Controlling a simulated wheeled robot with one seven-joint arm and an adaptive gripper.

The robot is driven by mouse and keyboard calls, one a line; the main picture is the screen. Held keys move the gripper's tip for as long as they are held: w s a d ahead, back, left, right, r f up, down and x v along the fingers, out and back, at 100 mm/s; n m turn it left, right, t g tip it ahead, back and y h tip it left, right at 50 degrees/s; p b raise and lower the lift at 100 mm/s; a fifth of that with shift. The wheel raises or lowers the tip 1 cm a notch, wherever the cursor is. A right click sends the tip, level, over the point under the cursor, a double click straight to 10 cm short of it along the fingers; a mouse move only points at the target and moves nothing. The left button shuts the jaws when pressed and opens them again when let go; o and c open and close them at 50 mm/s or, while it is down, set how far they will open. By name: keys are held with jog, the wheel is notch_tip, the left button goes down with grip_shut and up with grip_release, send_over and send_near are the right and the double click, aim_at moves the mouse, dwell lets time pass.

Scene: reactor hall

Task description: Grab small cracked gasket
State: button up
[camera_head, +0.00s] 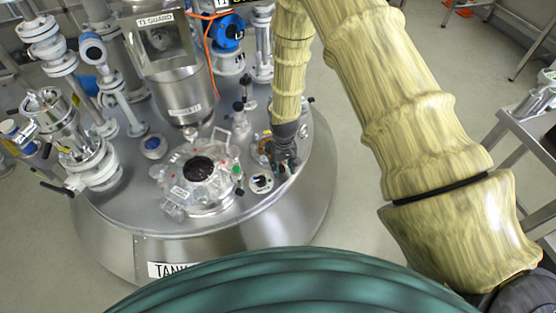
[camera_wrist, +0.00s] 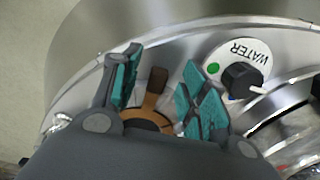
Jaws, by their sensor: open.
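My gripper (camera_head: 284,158) points down over the right part of the tank lid (camera_head: 120,203). In the wrist view my gripper (camera_wrist: 163,80) is open, with its teal-padded fingers spread. Between and below them is an orange-brown ring-shaped piece with a darker brown tab (camera_wrist: 157,79), possibly the gasket. Its near part is hidden by the gripper body. An orange-brown edge (camera_head: 263,146) also shows just left of my gripper in the head view. No crack can be made out, and I cannot tell whether the fingers touch it.
A round WATER plate with a black knob (camera_wrist: 239,77) sits right of the fingers; it also shows in the head view (camera_head: 261,183). A clear-covered round hatch (camera_head: 200,172) lies to the left. Valves and pipes (camera_head: 80,150) crowd the left side. The lid's curved edge is close.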

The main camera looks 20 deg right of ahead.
jog(key=shift+f, duration=0.25)
jog(key=c, duration=0.9)
jog(key=shift+c, duration=0.2)
